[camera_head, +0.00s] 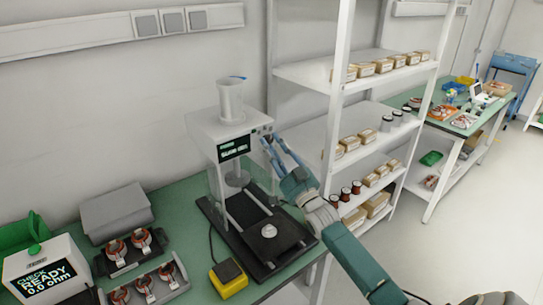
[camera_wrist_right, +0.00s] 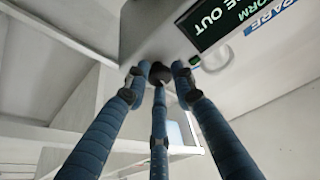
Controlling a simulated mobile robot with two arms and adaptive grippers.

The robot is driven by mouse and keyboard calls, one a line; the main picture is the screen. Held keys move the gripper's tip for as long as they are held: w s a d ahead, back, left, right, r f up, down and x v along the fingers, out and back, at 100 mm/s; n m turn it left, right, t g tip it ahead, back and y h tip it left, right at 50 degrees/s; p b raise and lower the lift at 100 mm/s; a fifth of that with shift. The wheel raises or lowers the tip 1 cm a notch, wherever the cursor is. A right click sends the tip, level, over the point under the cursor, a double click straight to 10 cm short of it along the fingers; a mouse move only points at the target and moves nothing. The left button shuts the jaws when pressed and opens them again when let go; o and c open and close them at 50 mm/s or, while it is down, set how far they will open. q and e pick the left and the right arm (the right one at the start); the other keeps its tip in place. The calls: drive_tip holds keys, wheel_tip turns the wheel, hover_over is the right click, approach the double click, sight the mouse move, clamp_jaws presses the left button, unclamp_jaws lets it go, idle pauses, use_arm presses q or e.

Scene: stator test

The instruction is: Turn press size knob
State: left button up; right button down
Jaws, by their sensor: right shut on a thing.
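The press (camera_head: 205,127) is a light grey machine with a dark display (camera_head: 234,148) on its front, standing on the green bench. In the right wrist view the display (camera_wrist_right: 228,22) reads "OUT" in green, with part of its text cut off. The size knob (camera_wrist_right: 160,71) is small, round and dark, on the press housing. My right gripper (camera_head: 270,142) reaches the right side of the press head from the lower right. In the wrist view its three blue fingers (camera_wrist_right: 160,76) are closed around the knob. In the head view the fingers largely hide the knob. My left gripper is not in view.
A black press base (camera_head: 270,255) with a round pale part lies below. A yellow pedal box (camera_head: 233,288), red-and-white stators in holders (camera_head: 122,262) and a "READY 0.0 ohm" tester (camera_head: 45,272) stand left. Shelves with boxes (camera_head: 366,70) rise behind my right arm.

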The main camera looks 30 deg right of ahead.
drive_tip(key=n+b, duration=0.1)
drive_tip(key=n+y, duration=0.1)
drive_tip(key=n, duration=0.1)
drive_tip(key=n+y+b, duration=0.1)
drive_tip(key=shift+d+f+b, duration=0.25)
drive_tip(key=shift+f+b, duration=0.05)
drive_tip(key=n+y+b, duration=0.1)
drive_tip(key=n, duration=0.1)
drive_tip(key=n+y+b, duration=0.1)
drive_tip(key=n, duration=0.1)
drive_tip(key=shift+d+r+y, duration=0.1)
drive_tip(key=shift+y, duration=0.2)
drive_tip(key=n+y, duration=0.1)
drive_tip(key=n, duration=0.1)
drive_tip(key=n+g+y+b, duration=0.1)
drive_tip(key=n, duration=0.2)
drive_tip(key=shift+d+r+b, duration=0.15)
drive_tip(key=shift+b, duration=0.15)
drive_tip(key=shift+r+n+g+y+b, duration=0.15)
drive_tip(key=shift+n+g+y+b, duration=0.4)
drive_tip(key=shift+n, duration=1.45)
drive_tip(key=shift+g+y, duration=0.25)
drive_tip(key=shift+y, duration=0.1)
drive_tip(key=c, duration=1.7)
unclamp_jaws()
